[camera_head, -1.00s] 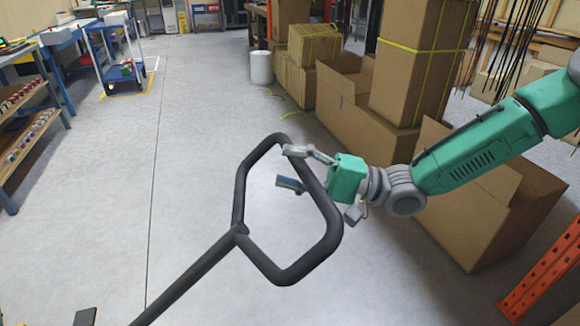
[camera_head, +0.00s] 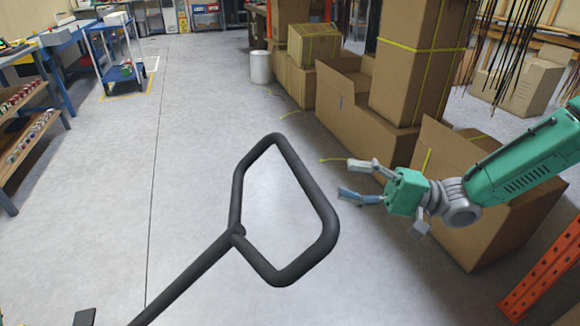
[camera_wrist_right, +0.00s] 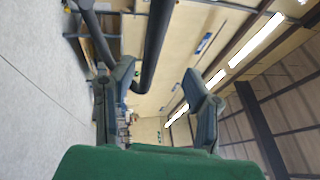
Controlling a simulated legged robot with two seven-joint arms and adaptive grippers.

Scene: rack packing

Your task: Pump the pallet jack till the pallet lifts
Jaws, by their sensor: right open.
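The pallet jack's black handle (camera_head: 322,205) is a loop on a long shaft that runs down to the lower left in the head view. The handle's dark bar (camera_wrist_right: 155,45) also shows in the right wrist view, ahead of the fingers. My right gripper (camera_head: 352,180) is open and empty, to the right of the handle loop and apart from it. Its two fingers also show in the right wrist view (camera_wrist_right: 160,95). The jack's body, its forks and the pallet are out of view. My left gripper is not in view.
Cardboard boxes (camera_head: 350,115) stand along the right, close behind my right arm. An orange rack post (camera_head: 545,270) is at the lower right. A blue cart (camera_head: 118,75) and shelves (camera_head: 25,135) stand at the left. The floor between is clear.

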